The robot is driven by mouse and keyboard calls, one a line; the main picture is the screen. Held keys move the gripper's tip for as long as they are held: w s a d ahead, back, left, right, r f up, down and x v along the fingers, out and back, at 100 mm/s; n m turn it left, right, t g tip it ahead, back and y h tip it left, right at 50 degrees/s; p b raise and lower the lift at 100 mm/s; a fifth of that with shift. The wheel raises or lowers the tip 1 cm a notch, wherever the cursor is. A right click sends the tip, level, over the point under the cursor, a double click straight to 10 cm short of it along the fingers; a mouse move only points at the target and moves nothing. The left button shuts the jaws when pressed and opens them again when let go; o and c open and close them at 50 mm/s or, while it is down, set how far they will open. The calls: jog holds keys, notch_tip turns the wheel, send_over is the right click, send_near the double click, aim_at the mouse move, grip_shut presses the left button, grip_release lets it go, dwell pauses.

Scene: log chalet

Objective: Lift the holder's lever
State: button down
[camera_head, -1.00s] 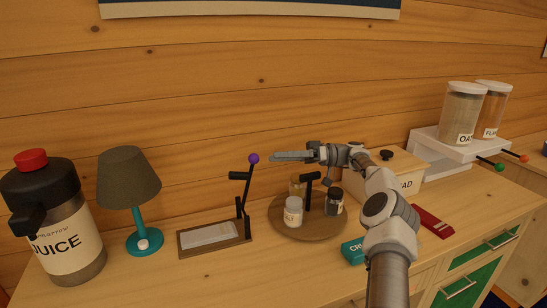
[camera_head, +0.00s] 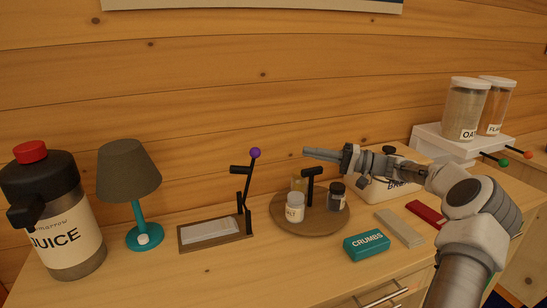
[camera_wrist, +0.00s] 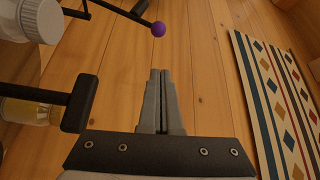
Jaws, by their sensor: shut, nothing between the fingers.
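The holder (camera_head: 216,233) is a wooden base with a pale sheet or napkin stack (camera_head: 208,229) lying on it. Its black lever (camera_head: 248,180) rises from the right side, tilted slightly right, with a purple knob (camera_head: 255,152) at the top. The lever knob also shows in the wrist view (camera_wrist: 158,29), ahead and a little left of the fingers. My gripper (camera_head: 305,152) is shut and empty, to the right of the knob and apart from it, above the turntable. In the wrist view my gripper (camera_wrist: 159,72) has its fingers together.
A round turntable (camera_head: 325,225) with a black handle (camera_head: 311,182) and several jars stands below my gripper. A lamp (camera_head: 130,175) and juice jug (camera_head: 55,220) are at left. A crumbs box (camera_head: 367,245) and bread bin (camera_head: 385,190) are at right. The wooden wall is close behind.

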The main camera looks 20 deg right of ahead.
jog(key=w+a+m+t+h+b, duration=0.1)
jog(key=w+a+m, duration=0.2)
jog(key=a, duration=0.7)
jog(key=shift+w+a+m+t+h, duration=0.2)
jog(key=shift+w+m+t+h, duration=0.1)
jog(key=shift+w+m, duration=0.15)
jog(key=shift+f, duration=0.1)
jog(key=shift+a+r+n+h, duration=0.25)
jog(key=shift+a+r+h, duration=0.1)
jog(key=shift+a, duration=0.3)
